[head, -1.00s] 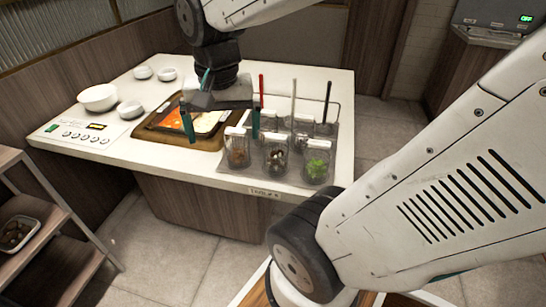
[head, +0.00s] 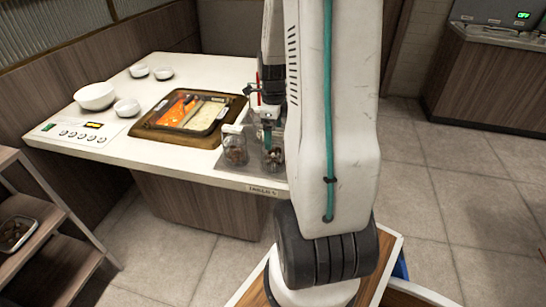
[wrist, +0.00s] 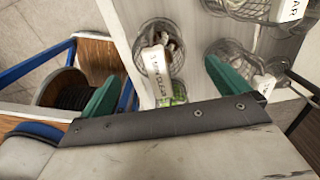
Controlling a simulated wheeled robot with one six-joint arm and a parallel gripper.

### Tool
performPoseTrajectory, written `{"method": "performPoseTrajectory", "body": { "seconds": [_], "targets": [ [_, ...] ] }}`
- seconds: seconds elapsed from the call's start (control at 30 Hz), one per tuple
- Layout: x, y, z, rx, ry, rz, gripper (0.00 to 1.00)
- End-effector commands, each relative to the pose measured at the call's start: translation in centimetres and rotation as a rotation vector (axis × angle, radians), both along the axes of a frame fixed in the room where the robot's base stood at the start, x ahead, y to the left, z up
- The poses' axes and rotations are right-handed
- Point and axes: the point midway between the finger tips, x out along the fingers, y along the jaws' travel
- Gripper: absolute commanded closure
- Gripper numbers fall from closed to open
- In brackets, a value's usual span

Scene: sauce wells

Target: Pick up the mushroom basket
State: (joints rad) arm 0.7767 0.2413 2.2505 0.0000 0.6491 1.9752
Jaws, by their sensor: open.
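The mushroom basket (head: 274,161) is a wire basket with brown and pale pieces inside, at the front of the counter's tray. In the head view my arm and gripper partly cover it. In the wrist view, the basket I take for it (wrist: 160,40) shows brown pieces and a white labelled handle tab. My gripper (head: 267,122) is over the baskets, its teal fingers apart. In the wrist view, the gripper (wrist: 168,88) has nothing visibly clamped, and the basket lies beyond the gap between its fingers. A basket with green contents (wrist: 179,91) shows partly below it.
A basket with brown-red contents (head: 235,150) stands to the left. More wire baskets (wrist: 250,8) crowd the wrist view's upper right. A divided pot (head: 192,113) of orange and white broth and several white bowls (head: 95,96) are on the counter (head: 150,148). A shelf (head: 45,235) stands left.

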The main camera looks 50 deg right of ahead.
Motion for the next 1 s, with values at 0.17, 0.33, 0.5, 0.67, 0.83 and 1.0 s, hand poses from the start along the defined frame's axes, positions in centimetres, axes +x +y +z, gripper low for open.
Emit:
{"method": "performPoseTrajectory", "body": {
  "seconds": [0.17, 0.33, 0.5, 0.67, 0.83, 1.0],
  "targets": [
    [-0.3, 0.1, -2.8, 0.003, 0.003, 0.001, 0.00],
    [-0.2, 0.1, -4.4, 0.001, 0.002, 0.002, 0.00],
    [-0.2, 0.0, -4.5, 0.000, 0.000, 0.002, 0.00],
    [-0.2, 0.1, -4.5, 0.000, 0.000, 0.003, 0.25],
    [-0.2, 0.0, -4.5, 0.000, 0.000, 0.003, 0.53],
    [-0.2, 0.0, -4.5, 0.000, 0.000, 0.003, 0.53]
  ]
}}
